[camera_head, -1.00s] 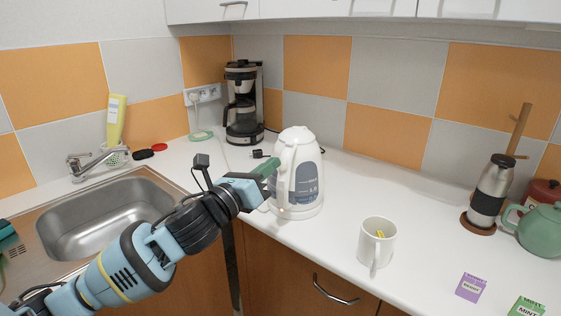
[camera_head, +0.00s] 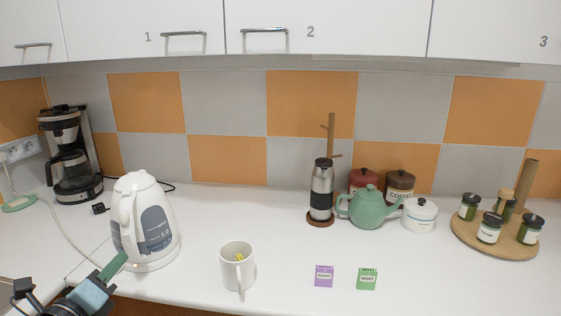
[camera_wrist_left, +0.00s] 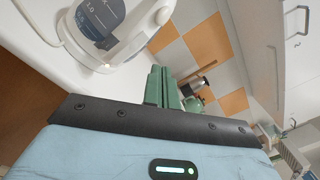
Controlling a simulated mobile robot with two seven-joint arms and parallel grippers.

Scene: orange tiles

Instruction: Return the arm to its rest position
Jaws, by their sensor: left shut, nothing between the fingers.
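My left gripper (camera_head: 113,268) shows at the lower left of the head view, with green fingers shut and empty. It is at the front of the white kettle (camera_head: 146,222), near its lower left side; I cannot tell whether they touch. In the left wrist view the green fingers (camera_wrist_left: 163,88) are together, and the kettle (camera_wrist_left: 118,28) stands beyond them at the upper left. Most of my left arm is outside the head view. My right gripper is not in view.
A white mug (camera_head: 236,268) stands right of the kettle. Behind are a teapot (camera_head: 369,208), a grinder (camera_head: 321,188) and a round tray of jars (camera_head: 463,245). A coffee maker (camera_head: 72,160) stands at the left.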

